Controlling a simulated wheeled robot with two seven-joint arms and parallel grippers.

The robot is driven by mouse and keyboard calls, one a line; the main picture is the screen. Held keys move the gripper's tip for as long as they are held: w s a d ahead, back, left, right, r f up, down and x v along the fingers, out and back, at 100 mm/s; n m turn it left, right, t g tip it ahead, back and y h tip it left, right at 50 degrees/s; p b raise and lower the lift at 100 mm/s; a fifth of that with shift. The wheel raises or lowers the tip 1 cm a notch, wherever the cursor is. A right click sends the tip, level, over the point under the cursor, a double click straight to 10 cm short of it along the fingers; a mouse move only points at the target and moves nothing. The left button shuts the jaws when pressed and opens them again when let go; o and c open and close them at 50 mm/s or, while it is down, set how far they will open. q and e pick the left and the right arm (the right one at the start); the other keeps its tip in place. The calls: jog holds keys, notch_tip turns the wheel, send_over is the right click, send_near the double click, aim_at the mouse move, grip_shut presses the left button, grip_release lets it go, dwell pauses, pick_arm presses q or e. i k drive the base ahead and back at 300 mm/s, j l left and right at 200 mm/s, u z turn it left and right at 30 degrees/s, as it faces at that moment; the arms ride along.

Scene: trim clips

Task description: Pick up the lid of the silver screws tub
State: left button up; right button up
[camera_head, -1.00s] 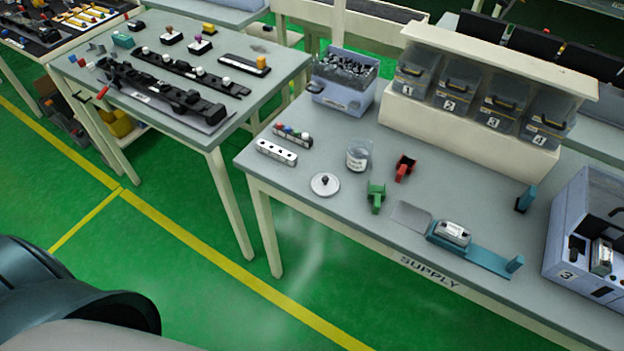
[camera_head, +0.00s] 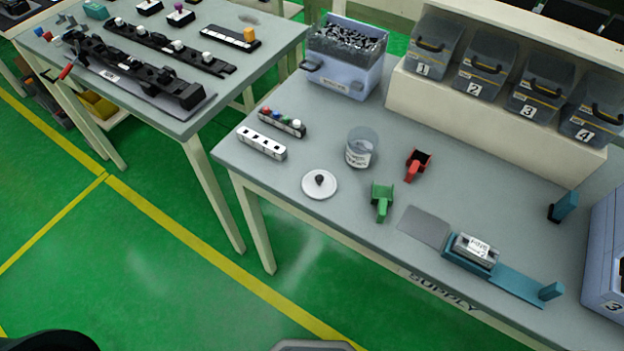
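A round white lid with a dark knob (camera_head: 320,184) lies flat on the supply table, near its front edge. A clear round tub with a white label (camera_head: 361,148) stands open just behind and to the right of the lid; its label is too small to read. I cannot tell for certain which is the silver screws tub. Neither of my grippers shows in the head view. A dark rounded part of mine shows at the lower left.
A green scoop (camera_head: 382,199) and a red scoop (camera_head: 418,163) lie right of the lid. A white block (camera_head: 262,142) lies to its left. A blue-grey bin (camera_head: 345,58) and numbered bins (camera_head: 434,46) stand behind. A teal fixture (camera_head: 500,272) sits at the right.

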aim_at(318, 185)
jog(key=k+l+z, duration=0.1)
jog(key=l, duration=0.25)
jog(key=k+l, duration=0.3)
jog(key=k+l+z, duration=0.15)
jog(key=l, duration=0.35)
